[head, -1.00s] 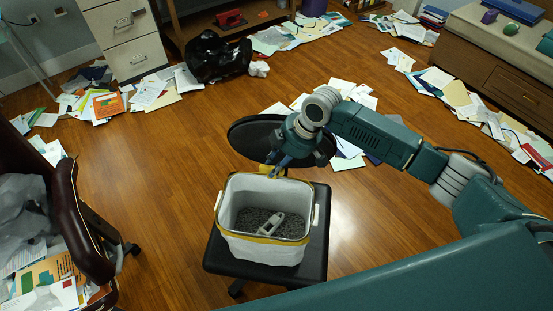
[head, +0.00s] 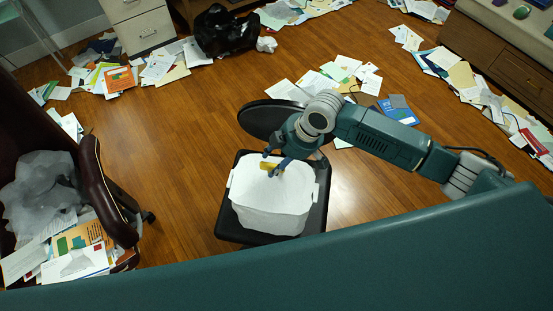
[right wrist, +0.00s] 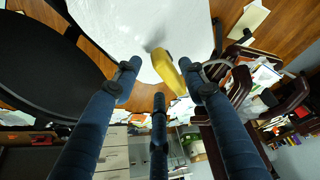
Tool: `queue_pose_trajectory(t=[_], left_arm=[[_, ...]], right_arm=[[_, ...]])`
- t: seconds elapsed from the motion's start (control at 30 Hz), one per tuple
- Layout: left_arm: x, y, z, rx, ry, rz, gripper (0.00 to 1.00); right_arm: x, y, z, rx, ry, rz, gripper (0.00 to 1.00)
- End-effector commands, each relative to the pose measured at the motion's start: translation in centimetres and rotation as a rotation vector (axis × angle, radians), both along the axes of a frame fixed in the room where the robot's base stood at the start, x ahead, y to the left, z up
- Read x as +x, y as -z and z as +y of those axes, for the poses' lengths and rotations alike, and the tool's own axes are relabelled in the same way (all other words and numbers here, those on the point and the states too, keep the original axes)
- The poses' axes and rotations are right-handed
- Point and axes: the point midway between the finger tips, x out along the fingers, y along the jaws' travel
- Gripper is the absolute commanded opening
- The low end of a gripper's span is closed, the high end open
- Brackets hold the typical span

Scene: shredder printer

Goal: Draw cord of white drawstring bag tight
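The white drawstring bag (head: 268,205) stands on a black chair seat. Its top is now a closed white surface, and the inside is hidden. A short yellow cord (head: 267,166) shows at the middle of the top; in the right wrist view the cord (right wrist: 167,70) sticks out from the white bag (right wrist: 150,25). My right gripper (head: 271,163) is just above the bag top. Its blue fingers are spread, with the yellow cord lying among them, close to one finger; I see no firm closing on it. My left gripper is not in view.
The black chair seat (head: 232,222) carries the bag, and its round black backrest (head: 262,118) is behind. A brown armchair (head: 97,175) with papers stands left. Papers and a black bag (head: 225,35) litter the floor; the middle floor is clear.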

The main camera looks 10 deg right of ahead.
Motion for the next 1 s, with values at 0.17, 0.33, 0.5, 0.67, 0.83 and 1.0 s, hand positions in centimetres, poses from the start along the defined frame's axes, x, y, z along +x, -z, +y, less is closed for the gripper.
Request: queue_pose_trajectory(t=[0.17, 0.33, 0.5, 0.67, 0.83, 1.0], left_arm=[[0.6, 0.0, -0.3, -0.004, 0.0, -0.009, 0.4], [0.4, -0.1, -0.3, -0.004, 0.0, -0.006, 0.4], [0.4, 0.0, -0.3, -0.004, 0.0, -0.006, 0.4], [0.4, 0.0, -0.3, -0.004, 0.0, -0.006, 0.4], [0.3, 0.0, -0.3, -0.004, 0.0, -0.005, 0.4], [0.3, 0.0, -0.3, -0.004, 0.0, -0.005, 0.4]], right_arm=[[0.0, -0.1, 0.0, 0.0, 0.0, 0.001, 0.42], [-0.1, -1.5, -0.6, 0.0, -0.001, -0.002, 0.42], [-0.5, -4.7, -2.0, 0.0, 0.001, -0.003, 0.42], [-1.0, -7.8, -3.2, -0.001, 0.0, -0.002, 0.42], [-1.3, -10.0, -4.0, 0.001, 0.001, 0.001, 0.42], [-1.5, -10.9, -4.4, 0.001, 0.0, 0.002, 0.42]])
